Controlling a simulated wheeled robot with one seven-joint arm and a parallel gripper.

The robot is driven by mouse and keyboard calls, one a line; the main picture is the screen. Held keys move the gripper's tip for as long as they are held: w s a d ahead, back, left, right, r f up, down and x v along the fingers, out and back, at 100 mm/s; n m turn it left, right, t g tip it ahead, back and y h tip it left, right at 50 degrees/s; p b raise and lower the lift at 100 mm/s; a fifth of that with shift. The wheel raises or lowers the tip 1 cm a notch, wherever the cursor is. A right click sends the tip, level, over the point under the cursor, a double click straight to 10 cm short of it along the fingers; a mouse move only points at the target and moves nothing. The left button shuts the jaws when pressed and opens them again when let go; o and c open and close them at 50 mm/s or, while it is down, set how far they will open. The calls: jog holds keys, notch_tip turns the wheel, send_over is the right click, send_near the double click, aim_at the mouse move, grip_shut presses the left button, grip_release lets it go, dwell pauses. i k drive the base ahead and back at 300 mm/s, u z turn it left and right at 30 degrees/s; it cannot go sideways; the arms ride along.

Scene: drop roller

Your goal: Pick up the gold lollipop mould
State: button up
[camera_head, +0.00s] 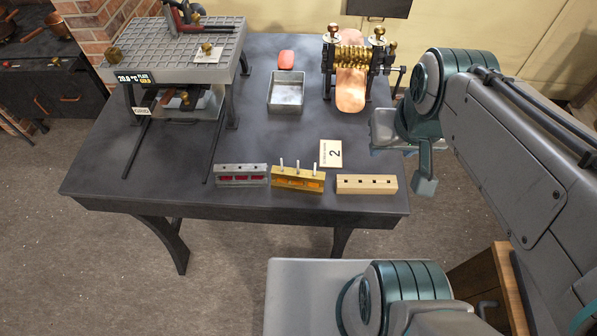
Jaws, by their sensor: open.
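The gold lollipop mould (297,179) stands near the front edge of the dark table. It is a brass-coloured block with orange cavities in its front and several pale sticks rising from its top. A grey mould (241,175) with red cavities stands to its left. A plain pale wooden block with holes (367,184) stands to its right. My gripper (396,153) is open and empty over the table's right side, up and to the right of the gold mould and apart from it. Its fingers are partly hidden by my wrist.
A metal tray (286,91), a red piece (286,56) and a brass roller machine (351,66) are farther back. A gridded cooling table (175,60) stands at the back left. The table's middle (240,130) is clear.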

aim_at(305, 182)
jog(key=z, duration=3.1)
jog(key=k, duration=1.55)
jog(key=u, duration=1.3)
